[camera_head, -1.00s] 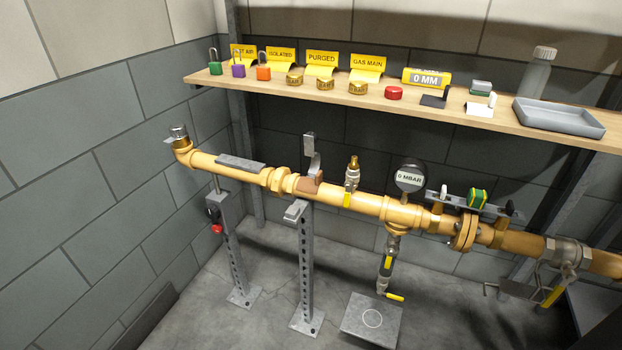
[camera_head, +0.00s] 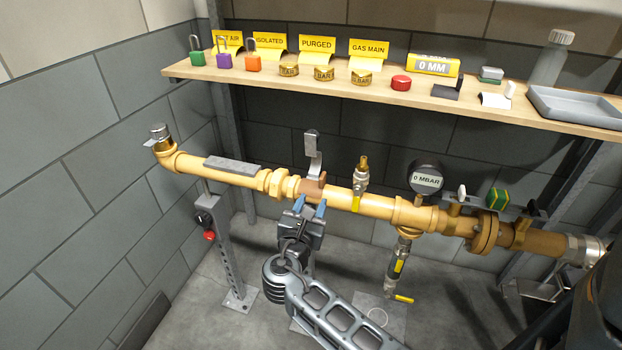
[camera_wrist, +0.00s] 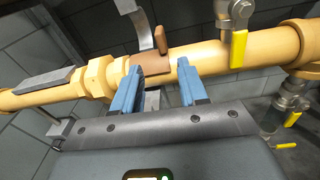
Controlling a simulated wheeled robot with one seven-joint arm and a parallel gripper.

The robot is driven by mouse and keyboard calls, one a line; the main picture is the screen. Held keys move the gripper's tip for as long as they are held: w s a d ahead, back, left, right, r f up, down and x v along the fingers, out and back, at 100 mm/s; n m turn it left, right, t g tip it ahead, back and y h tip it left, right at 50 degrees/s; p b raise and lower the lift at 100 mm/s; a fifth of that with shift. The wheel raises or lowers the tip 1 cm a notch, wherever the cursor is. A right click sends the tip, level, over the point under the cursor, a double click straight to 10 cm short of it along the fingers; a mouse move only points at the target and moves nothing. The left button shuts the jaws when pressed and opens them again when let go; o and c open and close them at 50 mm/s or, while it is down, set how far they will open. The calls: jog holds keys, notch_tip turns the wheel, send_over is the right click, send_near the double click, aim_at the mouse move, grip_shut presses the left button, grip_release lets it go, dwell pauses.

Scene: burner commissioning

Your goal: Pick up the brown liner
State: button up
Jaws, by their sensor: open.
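The brown liner (camera_head: 312,187) sits around the yellow pipe (camera_head: 228,174), beside the hex coupling, under an open grey clamp strap (camera_head: 313,150). In the wrist view the brown liner (camera_wrist: 150,64) shows as a curved piece with an upright tab on its right side. My gripper (camera_head: 310,208) is open just in front of the pipe, with its blue fingers pointing at the liner. Whether the fingers touch the pipe I cannot tell.
A yellow-handled valve (camera_head: 360,185) stands on the pipe just right of the liner. A pressure gauge (camera_head: 427,178) is farther right. A wooden shelf (camera_head: 390,100) with locks, tags and a tray (camera_head: 580,106) runs above. A support post (camera_head: 228,255) stands left.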

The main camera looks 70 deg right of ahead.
aim_at(321, 180)
jog(key=shift+g+h, duration=0.5)
jog(key=shift+g, duration=0.1)
jog(key=shift+w+d+r+p, duration=0.2)
jog(key=shift+d+r, duration=0.1)
jog(key=shift+d, duration=1.3)
jog(key=shift+w+d+r+p, duration=0.1)
jog(key=shift+d+r+p, duration=0.15)
jog(key=shift+d, duration=1.4)
jog(key=shift+w+d+r+p, duration=0.2)
jog(key=shift+d+r, duration=0.1)
jog(key=shift+d, duration=1.3)
grip_shut()
